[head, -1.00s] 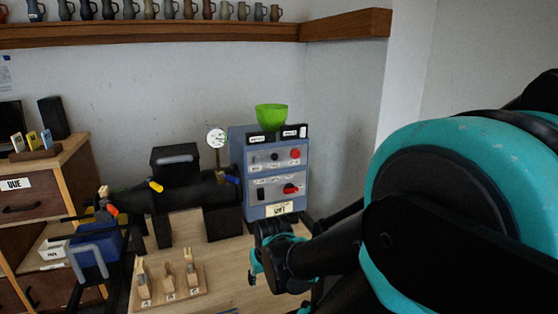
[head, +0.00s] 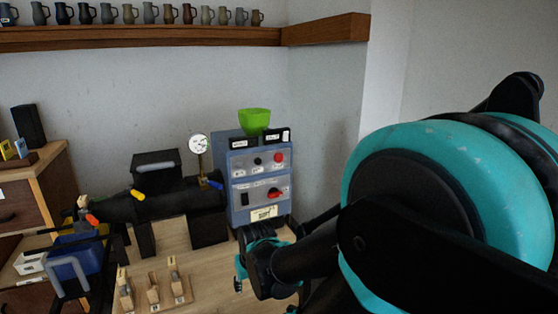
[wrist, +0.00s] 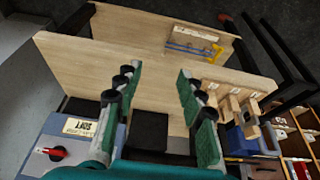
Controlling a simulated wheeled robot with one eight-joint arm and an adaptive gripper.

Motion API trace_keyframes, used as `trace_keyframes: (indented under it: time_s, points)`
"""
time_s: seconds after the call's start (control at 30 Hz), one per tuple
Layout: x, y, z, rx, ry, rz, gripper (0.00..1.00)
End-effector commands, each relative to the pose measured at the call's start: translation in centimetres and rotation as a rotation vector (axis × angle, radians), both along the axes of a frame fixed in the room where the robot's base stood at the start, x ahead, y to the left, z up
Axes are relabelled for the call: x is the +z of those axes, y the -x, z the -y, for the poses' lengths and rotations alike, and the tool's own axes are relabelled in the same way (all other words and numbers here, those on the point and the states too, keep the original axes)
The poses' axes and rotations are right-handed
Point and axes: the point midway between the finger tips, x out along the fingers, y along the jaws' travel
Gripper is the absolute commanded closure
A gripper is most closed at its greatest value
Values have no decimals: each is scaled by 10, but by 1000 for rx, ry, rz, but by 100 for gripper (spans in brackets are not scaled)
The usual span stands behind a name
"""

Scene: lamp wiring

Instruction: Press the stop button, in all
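A blue-grey control box (head: 238,205) stands at the back of the bench. Its upper panel carries a red round button (head: 278,157) beside a small black knob (head: 258,161); the button's label is too small to read. A red switch (head: 274,193) sits on the lower panel and also shows in the wrist view (wrist: 52,152). My gripper (head: 243,264) is in front of and below the box, apart from the button. In the wrist view my gripper (wrist: 158,72) is open, with bare bench between its green-padded fingers. The round button is not visible there.
A green bowl (head: 254,121) sits on top of the box. A black machine (head: 175,200) with a gauge (head: 199,144) stands to its left. A wooden rack with pegs (head: 180,297) is at the bench front. A blue bin (head: 78,258) is farther left.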

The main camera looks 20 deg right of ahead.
Motion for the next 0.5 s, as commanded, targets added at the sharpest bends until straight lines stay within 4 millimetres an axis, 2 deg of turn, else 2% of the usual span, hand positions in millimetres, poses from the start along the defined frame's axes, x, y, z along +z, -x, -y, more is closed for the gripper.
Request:
trace_keyframes:
  time_s: [0.03,0.3,0.5]
  points:
    - [0,0,0,0,0,0,69]
    - [0,0,0,0,0,0,100]
    - [0,0,0,0,0,0,100]
